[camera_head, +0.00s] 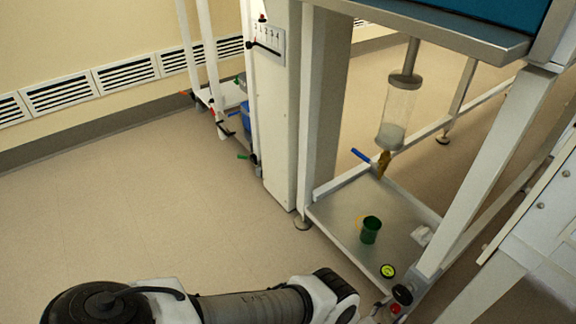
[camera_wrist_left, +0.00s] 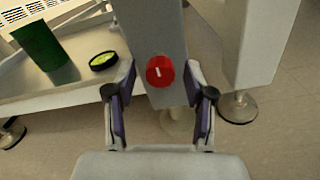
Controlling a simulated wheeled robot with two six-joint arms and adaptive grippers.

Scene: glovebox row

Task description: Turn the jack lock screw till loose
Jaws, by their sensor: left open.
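The jack lock screw appears as a round red knob (camera_wrist_left: 160,71) with a white mark, on the grey leg in the left wrist view. It also shows as a small red spot (camera_head: 395,309) near the bottom of the head view. My left gripper (camera_wrist_left: 160,88) is open, with one finger on each side of the knob in the picture. The knob lies ahead between the fingertips, and no contact is visible. My left arm comes in along the bottom of the head view, where its fingers are hard to make out. My right gripper is not in view.
A metal shelf (camera_head: 340,222) holds a green cup (camera_head: 370,230) and a black-and-yellow round item (camera_head: 388,271). A clear cylinder (camera_head: 397,115) hangs above it. White frame legs stand close on the right. Open floor (camera_head: 130,210) lies to the left.

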